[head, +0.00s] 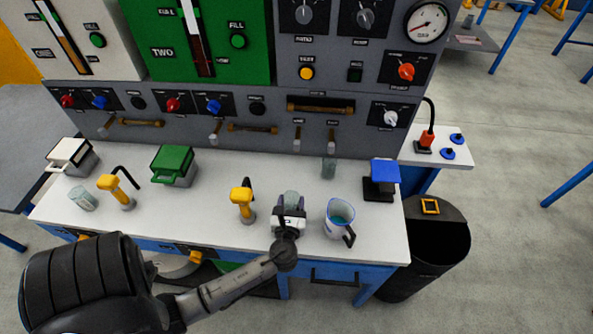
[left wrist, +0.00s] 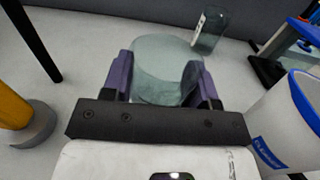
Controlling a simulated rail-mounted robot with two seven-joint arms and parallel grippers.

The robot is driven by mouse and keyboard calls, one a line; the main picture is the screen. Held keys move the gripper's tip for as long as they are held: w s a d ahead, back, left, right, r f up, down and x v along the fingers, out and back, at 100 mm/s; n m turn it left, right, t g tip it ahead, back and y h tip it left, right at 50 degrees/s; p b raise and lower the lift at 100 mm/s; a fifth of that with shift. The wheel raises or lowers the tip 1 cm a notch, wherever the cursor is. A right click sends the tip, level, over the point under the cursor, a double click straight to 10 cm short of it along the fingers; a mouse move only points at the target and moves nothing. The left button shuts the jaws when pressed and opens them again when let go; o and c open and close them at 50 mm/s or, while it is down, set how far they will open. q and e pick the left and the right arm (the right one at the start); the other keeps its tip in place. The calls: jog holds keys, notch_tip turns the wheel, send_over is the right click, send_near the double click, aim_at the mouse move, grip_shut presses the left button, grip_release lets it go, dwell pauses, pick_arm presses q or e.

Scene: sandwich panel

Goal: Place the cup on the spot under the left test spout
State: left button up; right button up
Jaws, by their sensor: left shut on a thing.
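My left gripper (head: 289,215) is shut on a translucent grey-green cup (head: 291,199), over the front part of the white counter. In the left wrist view the purple fingers clasp the cup (left wrist: 163,70) from both sides, and it looks upright. I cannot tell whether its base touches the counter. A pair of small pale spouts hangs from the grey panel behind it, the left one (head: 297,143) and the right one (head: 331,143). A second glass (head: 329,169) stands below the right spout. The counter below the left spout looks bare. My right gripper is not in view.
A blue-rimmed pitcher (head: 338,215) stands close right of the gripper. A yellow-handled tap (head: 241,197) is close left. A blue-topped black device (head: 381,180) stands further right. Green (head: 173,165) and white (head: 72,157) boxes and another glass (head: 82,198) are at the left.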

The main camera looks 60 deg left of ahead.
pick_arm(q)
jog(key=b+x, duration=0.1)
jog(key=x, duration=1.1)
jog(key=shift+s+b, duration=0.1)
jog(key=shift+b, duration=0.3)
jog(key=shift+x, duration=0.8)
jog(key=x, duration=0.1)
jog(key=b+x, duration=0.1)
jog(key=x, duration=0.2)
jog(key=shift+a+f+b, duration=0.15)
jog(key=shift+f+b, duration=0.2)
jog(key=shift+f, duration=0.3)
jog(key=shift+s+f, duration=0.1)
jog(key=shift+f, duration=0.05)
